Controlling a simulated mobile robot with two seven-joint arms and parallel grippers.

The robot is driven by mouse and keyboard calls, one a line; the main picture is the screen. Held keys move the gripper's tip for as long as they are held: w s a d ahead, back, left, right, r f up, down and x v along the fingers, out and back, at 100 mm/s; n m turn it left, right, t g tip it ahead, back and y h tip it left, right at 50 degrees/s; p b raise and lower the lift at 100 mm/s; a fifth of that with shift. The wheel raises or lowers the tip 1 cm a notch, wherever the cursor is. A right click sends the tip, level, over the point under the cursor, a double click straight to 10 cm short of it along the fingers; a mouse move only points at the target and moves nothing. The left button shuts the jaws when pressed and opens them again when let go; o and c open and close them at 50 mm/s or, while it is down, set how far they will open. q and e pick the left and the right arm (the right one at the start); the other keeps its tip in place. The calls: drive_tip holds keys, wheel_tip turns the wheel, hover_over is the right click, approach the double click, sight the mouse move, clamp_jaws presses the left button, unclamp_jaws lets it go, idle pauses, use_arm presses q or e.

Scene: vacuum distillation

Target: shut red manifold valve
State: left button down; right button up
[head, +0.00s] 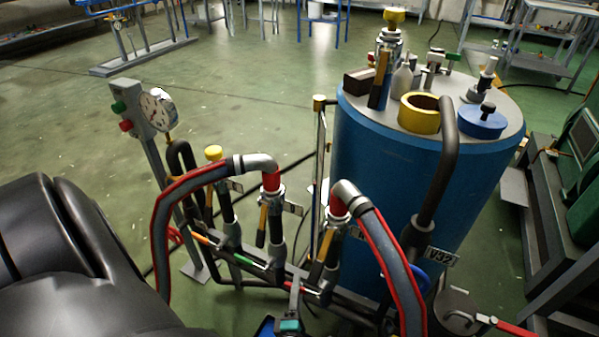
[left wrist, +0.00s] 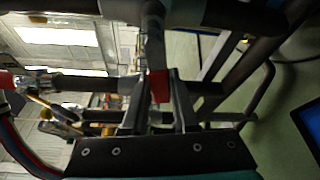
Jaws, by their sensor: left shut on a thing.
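The red manifold valve's handle (head: 306,287) is a short red lever at the near end of the manifold, below the red-collared hose, in the head view. My left gripper (head: 295,291) comes up from the bottom edge and is at this handle. In the left wrist view, the red handle piece (left wrist: 159,86) lies between the two dark fingers of my left gripper (left wrist: 159,105), which is shut on it. The fingers hide part of the handle, so its exact angle is hard to tell. My right gripper is not in view.
Green (head: 250,262) and orange (head: 203,238) valve handles sit farther along the manifold. Red-striped hoses (head: 392,262) arch close to my gripper. A pressure gauge (head: 157,109) stands left, a large blue tank (head: 385,190) behind. Another red lever (head: 515,328) is at lower right.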

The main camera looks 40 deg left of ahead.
use_arm(q)
drive_tip(key=shift+w+a+r+m+t+y, duration=0.15)
drive_tip(key=shift+r+m+t+y, duration=0.2)
drive_tip(key=shift+r+m, duration=0.65)
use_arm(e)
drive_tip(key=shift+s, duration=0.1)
use_arm(q)
drive_tip(key=shift+f+m, duration=0.15)
drive_tip(key=shift+m, duration=0.15)
drive_tip(key=c, duration=0.7)
unclamp_jaws()
drive_tip(key=shift+f, duration=0.1)
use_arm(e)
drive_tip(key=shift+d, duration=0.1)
